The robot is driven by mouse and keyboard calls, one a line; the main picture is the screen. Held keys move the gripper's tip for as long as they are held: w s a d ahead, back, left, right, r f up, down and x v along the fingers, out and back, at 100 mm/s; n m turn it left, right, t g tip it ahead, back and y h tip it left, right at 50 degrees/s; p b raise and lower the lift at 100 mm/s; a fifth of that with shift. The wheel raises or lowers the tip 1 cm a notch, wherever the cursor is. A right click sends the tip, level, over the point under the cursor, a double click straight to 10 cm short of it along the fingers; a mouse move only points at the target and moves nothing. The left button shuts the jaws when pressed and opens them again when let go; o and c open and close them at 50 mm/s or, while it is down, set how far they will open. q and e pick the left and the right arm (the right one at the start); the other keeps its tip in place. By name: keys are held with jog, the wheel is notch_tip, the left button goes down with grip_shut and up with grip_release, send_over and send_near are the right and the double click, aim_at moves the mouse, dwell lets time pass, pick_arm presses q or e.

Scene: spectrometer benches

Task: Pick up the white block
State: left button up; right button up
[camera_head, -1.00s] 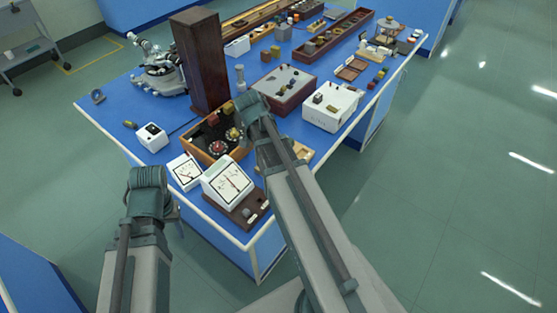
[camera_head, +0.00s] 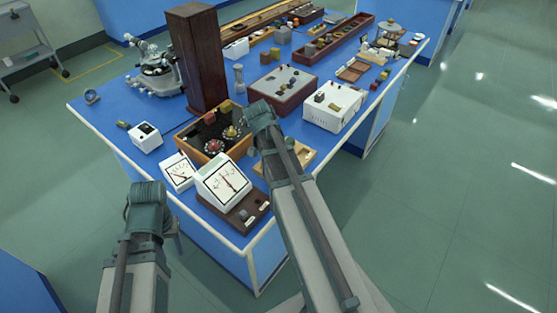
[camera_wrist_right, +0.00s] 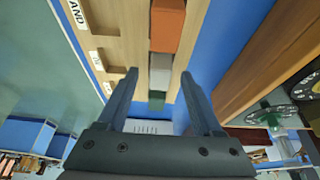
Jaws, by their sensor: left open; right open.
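The white block (camera_wrist_right: 160,62) lies in the slot of a light wooden tray (camera_wrist_right: 130,12), between an orange-red block (camera_wrist_right: 167,28) and a dark green block (camera_wrist_right: 157,97). In the right wrist view my right gripper (camera_wrist_right: 160,74) is open, with its fingers on either side of the white block's line and nothing held. Whether the fingers reach down to the block is unclear. In the head view the wooden tray (camera_head: 300,158) is partly hidden by my right arm, and the block cannot be made out. My left gripper (camera_head: 175,226) hangs left of the bench, mostly hidden behind its wrist.
A brown open box with dials (camera_head: 187,138) and two white meters (camera_head: 222,184) stand left of the tray. A white instrument box (camera_head: 333,106) and a maroon box (camera_head: 282,90) stand behind it. A tall dark wooden column (camera_head: 198,60) rises at the back. The floor at right is clear.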

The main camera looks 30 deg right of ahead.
jog(key=shift+c, duration=0.3)
grip_shut()
dwell(0.3)
